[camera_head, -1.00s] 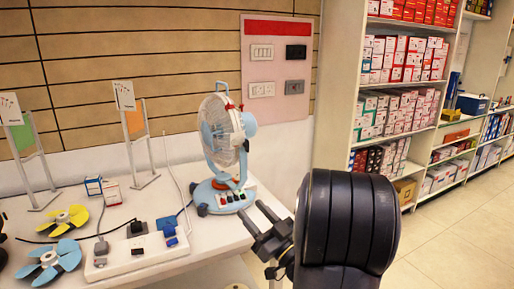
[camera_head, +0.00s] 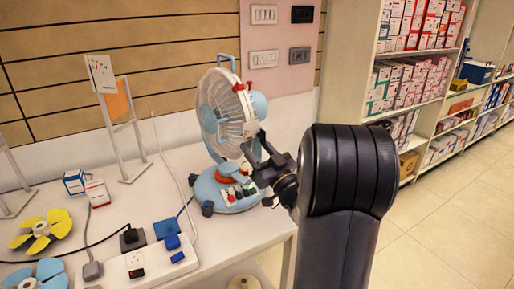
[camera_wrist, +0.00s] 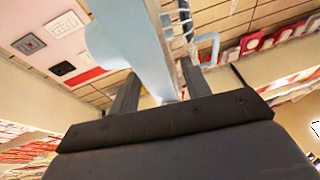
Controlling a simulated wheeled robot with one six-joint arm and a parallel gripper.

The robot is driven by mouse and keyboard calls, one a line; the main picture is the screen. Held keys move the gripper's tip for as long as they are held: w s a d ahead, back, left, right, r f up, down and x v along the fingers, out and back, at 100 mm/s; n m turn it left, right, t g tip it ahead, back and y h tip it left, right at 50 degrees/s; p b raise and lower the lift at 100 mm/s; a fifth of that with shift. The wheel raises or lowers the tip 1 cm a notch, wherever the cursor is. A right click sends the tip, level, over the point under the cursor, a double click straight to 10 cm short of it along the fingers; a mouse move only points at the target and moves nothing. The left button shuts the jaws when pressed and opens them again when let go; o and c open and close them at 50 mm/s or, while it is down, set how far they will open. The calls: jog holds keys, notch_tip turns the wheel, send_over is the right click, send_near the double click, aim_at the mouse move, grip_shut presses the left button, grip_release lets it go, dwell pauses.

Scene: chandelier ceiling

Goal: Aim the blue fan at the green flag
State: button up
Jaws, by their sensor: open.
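The blue fan (camera_head: 222,178) stands upright on the table, its white cage (camera_head: 222,112) facing left and its blue motor housing (camera_head: 259,105) on the right. My gripper (camera_head: 257,150) is open, just right of the fan's neck and below the housing. In the wrist view my gripper's fingers (camera_wrist: 160,85) are apart, with a pale blue part of the fan (camera_wrist: 150,45) between or just beyond them; contact cannot be told. The green flag is out of view now; a bare stand leg (camera_head: 12,185) shows at the left edge.
An orange flag (camera_head: 117,100) on a metal stand is left of the fan. Shelves (camera_head: 345,90) stand at right.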

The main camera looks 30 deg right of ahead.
jog(key=shift+c, duration=0.5)
grip_shut()
